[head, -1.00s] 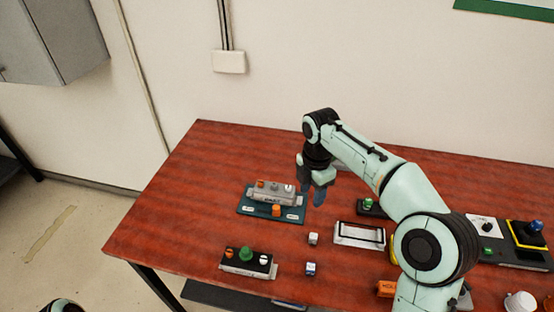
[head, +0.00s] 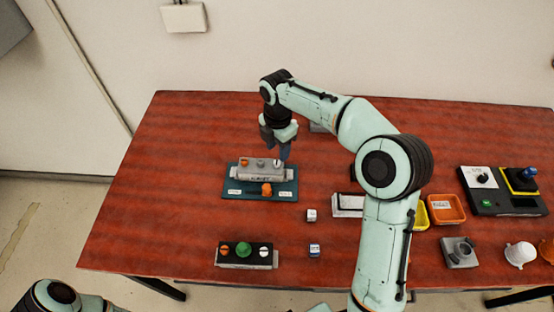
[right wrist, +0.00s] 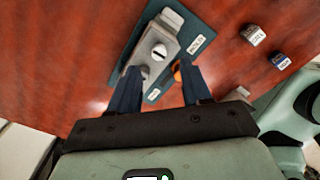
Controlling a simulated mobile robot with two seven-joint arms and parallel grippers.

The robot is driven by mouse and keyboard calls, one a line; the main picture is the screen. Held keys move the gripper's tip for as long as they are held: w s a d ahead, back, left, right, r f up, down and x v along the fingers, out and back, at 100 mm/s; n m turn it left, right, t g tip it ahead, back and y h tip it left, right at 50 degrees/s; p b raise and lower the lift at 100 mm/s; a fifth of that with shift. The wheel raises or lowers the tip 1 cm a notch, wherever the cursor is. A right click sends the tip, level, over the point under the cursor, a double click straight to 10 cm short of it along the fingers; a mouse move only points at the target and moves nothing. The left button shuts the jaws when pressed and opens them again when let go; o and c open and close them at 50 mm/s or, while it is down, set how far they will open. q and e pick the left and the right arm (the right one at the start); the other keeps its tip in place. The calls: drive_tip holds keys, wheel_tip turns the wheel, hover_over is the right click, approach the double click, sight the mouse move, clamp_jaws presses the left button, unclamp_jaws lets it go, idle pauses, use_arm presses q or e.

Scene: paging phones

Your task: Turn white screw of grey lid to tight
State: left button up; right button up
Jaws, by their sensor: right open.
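The grey lid (head: 258,173) sits on a teal base plate (head: 230,192). Its top carries an orange screw (head: 245,161), a grey one (head: 261,162) and the white screw (head: 277,163) at the right end. An orange knob (head: 267,189) is on the front. My right gripper (head: 285,152) is open and empty, pointing down just above the lid's right end. In the right wrist view, a slotted white screw (right wrist: 159,51) on the grey lid (right wrist: 172,20) shows ahead of the open fingers (right wrist: 158,90), apart from them. My left gripper is out of view.
A black-topped box (head: 231,254) with orange, green and white screws stands in front. Two small cubes (head: 311,215) (head: 314,250) lie to the right. The table's left side is clear.

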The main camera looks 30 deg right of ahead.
sight(277, 161)
wheel_tip(277, 161, down, 6)
drive_tip(key=shift+w+r, duration=0.1)
drive_tip(key=shift+r, duration=0.05)
clamp_jaws()
